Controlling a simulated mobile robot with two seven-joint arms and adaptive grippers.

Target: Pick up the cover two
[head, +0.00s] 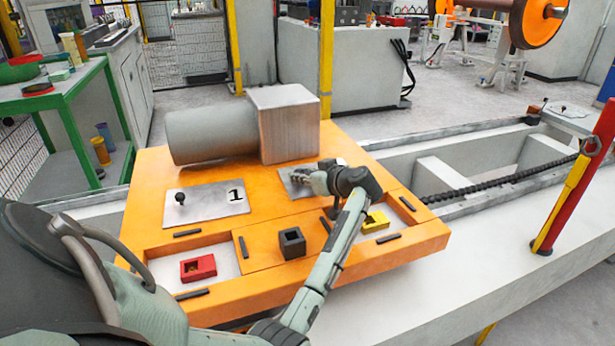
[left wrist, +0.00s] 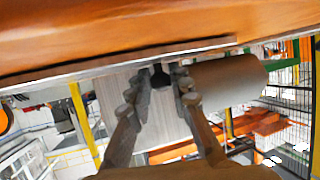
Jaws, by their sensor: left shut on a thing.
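Cover two is a thin grey metal plate (head: 291,190) at the right of the orange table top, mostly hidden behind my gripper and wrist in the head view. Its number is hidden. My left gripper (head: 312,182) is over the plate and shut on its dark knob. In the left wrist view, the two fingers of the left gripper (left wrist: 159,92) stand on either side of the dark knob (left wrist: 160,76), close under the plate's edge in the upside-down picture. I cannot tell whether the plate rests on the table or is slightly lifted. My right gripper is not in view.
The orange table (head: 270,225) also bears a cover marked 1 (head: 208,203) with a black knob. A grey cylinder with a square block (head: 289,125) lies behind. In front are a red block (head: 198,268), a dark block (head: 292,243) and a yellow block (head: 376,221).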

